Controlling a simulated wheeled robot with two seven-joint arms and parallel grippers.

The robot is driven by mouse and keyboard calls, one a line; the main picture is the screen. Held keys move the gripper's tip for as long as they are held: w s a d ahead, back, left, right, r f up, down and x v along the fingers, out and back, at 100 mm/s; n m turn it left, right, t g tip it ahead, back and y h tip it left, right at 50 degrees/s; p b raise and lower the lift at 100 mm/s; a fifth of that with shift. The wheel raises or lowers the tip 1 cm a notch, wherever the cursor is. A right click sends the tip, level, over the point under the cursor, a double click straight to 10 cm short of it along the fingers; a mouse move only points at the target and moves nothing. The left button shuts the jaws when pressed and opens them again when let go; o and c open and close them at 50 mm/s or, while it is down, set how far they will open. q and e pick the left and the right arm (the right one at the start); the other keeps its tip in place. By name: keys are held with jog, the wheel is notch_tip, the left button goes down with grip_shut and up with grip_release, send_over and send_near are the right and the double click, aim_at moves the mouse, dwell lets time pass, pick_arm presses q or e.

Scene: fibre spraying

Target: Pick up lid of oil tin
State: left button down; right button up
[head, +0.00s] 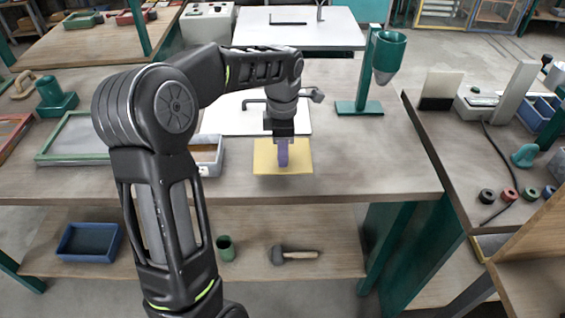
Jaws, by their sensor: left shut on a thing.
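My left gripper (283,140) points down over the yellow square pad (300,168) near the front edge of the wooden table. It is shut on a small upright purple thing (283,155). I cannot tell whether this is the oil tin's lid or part of the tin. The gripper hides its upper part, and I cannot tell whether its lower end touches the pad. My right gripper is not in view.
A white tray (207,157) stands left of the pad, partly behind my left arm. A green stand with a funnel (387,55) stands at the back right. The tabletop (370,160) right of the pad is clear. A mallet (295,254) lies on the shelf below.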

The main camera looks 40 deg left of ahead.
pick_arm(q)
notch_tip(320, 180, up, 6)
jog(key=shift+f, duration=0.1)
dwell(0.6)
